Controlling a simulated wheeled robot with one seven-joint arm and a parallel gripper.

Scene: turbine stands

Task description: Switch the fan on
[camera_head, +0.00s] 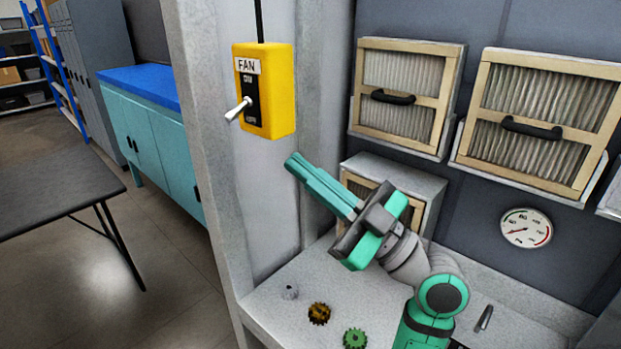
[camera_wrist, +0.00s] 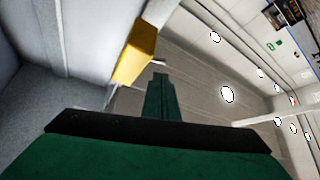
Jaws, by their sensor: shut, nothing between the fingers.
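A yellow switch box (camera_head: 279,92) labelled FAN hangs on the grey post. Its white lever (camera_head: 236,110) sticks out from the black face and tilts downward, toward the lower marking. My gripper (camera_head: 292,163) is shut and empty, below and to the right of the box, with its green fingers pointing up and left. It touches nothing that I can see. In the wrist view, the box (camera_wrist: 137,52) shows just left of and beyond my fingertips (camera_wrist: 160,78), and a thin pale piece, perhaps the lever, shows near its lower edge.
Framed filters (camera_head: 405,90) with black handles are on the wall to the right, above a gauge (camera_head: 526,227). A brown gear (camera_head: 319,313) and a green gear (camera_head: 355,338) lie on the grey bench (camera_head: 275,315). Space left of the post is open, before a dark table (camera_head: 50,190).

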